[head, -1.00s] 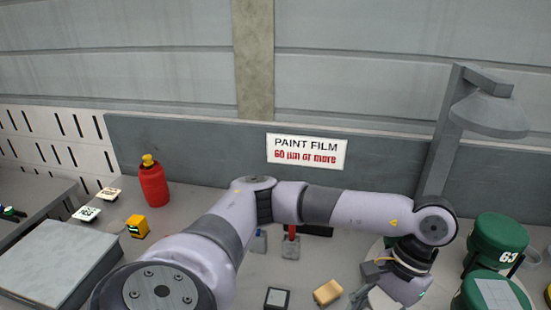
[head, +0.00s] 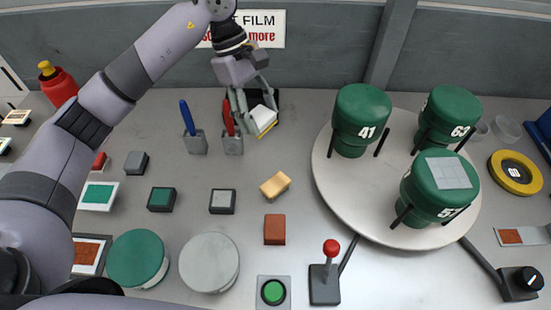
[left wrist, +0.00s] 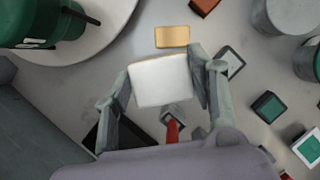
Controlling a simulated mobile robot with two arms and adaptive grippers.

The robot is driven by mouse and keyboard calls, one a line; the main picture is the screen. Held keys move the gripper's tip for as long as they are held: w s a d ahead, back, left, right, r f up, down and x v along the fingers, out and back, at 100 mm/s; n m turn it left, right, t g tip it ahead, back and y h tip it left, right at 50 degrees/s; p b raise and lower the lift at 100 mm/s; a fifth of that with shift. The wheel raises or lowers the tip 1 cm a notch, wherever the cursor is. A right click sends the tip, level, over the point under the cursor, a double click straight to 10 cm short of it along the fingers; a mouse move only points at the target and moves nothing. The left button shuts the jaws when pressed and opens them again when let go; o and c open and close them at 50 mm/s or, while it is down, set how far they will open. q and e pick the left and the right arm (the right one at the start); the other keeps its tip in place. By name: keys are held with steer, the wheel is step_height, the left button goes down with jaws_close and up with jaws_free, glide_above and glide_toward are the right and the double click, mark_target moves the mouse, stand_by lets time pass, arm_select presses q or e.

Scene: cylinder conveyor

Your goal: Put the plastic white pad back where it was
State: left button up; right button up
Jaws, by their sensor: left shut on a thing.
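The white pad (head: 263,119), a pale block with a yellowish lower edge, is held in my left gripper (head: 252,113) at the back of the table. In the left wrist view the pad (left wrist: 160,80) sits between the two fingers, above the table. A black holder or box (head: 291,104) is just behind the gripper and partly hidden by it; it also shows under the left finger in the left wrist view (left wrist: 122,136). My right gripper is not in view.
Red (head: 228,118) and blue (head: 187,117) handled tools stand in grey holders close to the gripper. A round turntable (head: 335,205) with green canisters is to the right. A tan block (head: 275,185), small square pads and a joystick (head: 326,280) lie in front.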

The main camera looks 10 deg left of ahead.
arm_select(q)
steer(key=w+d+r+n+t+b, duration=0.1)
steer(key=w+d+n+t, duration=0.2)
steer(key=w+n, duration=0.4)
steer(key=f+p, duration=0.1)
steer(key=f, duration=0.3)
steer(key=f+p, duration=0.1)
steer(key=f, duration=0.4)
steer(key=f+p, duration=0.1)
steer(key=f, duration=0.4)
steer(key=shift+s+a+f, duration=0.15)
steer(key=shift+s+a, duration=0.1)
steer(key=shift+a, duration=0.05)
steer(key=shift+f, duration=0.6)
step_height(320, 180, down, 3)
steer(key=shift+f+p, duration=0.2)
steer(key=shift+p, duration=0.2)
steer(key=shift+f, duration=0.2)
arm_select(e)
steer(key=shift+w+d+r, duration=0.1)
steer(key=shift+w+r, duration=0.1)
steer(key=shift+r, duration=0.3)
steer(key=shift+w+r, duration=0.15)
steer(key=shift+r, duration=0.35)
arm_select(q)
steer(key=shift+f, duration=0.1)
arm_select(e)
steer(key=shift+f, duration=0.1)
